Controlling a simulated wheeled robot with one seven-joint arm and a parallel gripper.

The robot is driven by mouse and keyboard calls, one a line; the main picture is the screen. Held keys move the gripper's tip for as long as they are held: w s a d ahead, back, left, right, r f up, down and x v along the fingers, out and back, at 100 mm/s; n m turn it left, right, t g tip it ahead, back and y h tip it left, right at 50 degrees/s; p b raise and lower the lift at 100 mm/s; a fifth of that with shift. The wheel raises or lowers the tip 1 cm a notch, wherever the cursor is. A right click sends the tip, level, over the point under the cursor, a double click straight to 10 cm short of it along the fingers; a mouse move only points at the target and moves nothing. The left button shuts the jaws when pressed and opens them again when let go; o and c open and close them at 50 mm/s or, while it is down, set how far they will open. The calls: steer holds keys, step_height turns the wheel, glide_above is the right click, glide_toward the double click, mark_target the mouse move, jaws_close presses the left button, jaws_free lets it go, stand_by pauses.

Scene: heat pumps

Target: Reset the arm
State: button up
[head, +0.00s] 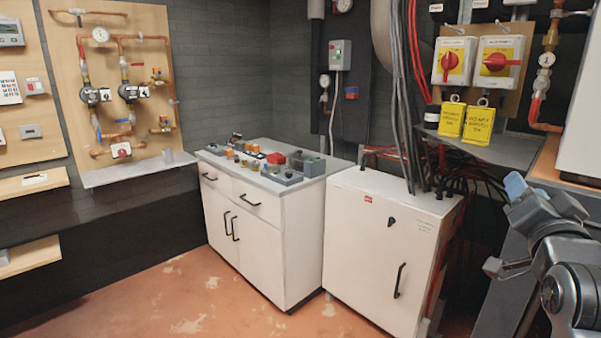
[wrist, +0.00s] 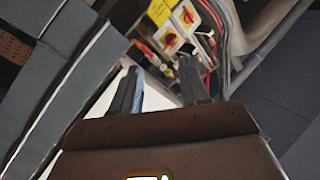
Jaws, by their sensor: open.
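My gripper (wrist: 160,84) shows in the wrist view with its two fingers apart and nothing between them. Beyond the fingers, that view shows the yellow-and-red switches, tilted. In the head view my arm is folded at the lower right edge, beside the shelf with the yellow tags. No object is held.
A white cabinet (head: 378,255) stands left of my arm, with cables above it. Another cabinet (head: 262,235) bears several small parts. Two red-and-yellow switches (head: 450,61) (head: 498,62) hang above yellow tags (head: 451,119) on a grey shelf (head: 512,150). Floor at the front left is clear.

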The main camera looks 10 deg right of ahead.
steer(key=s+a+f+n+y, duration=0.3)
steer(key=s+a+f+n, duration=0.2)
steer(key=s+f, duration=0.5)
steer(key=s+a+f+n+y, duration=0.3)
steer(key=s+a+f+n, duration=0.25)
steer(key=s+f, duration=0.45)
steer(key=s+a+g+y, duration=0.1)
steer(key=s+a, duration=0.3)
steer(key=s, duration=0.7)
steer(key=s+a+g+y, duration=0.1)
steer(key=s+a, duration=0.4)
steer(key=s, duration=0.6)
steer(key=shift+s+a+f+n+g+y, duration=0.25)
steer(key=shift+s+f+n+g+y, duration=0.1)
steer(key=shift+g, duration=0.15)
steer(key=shift+d, duration=0.15)
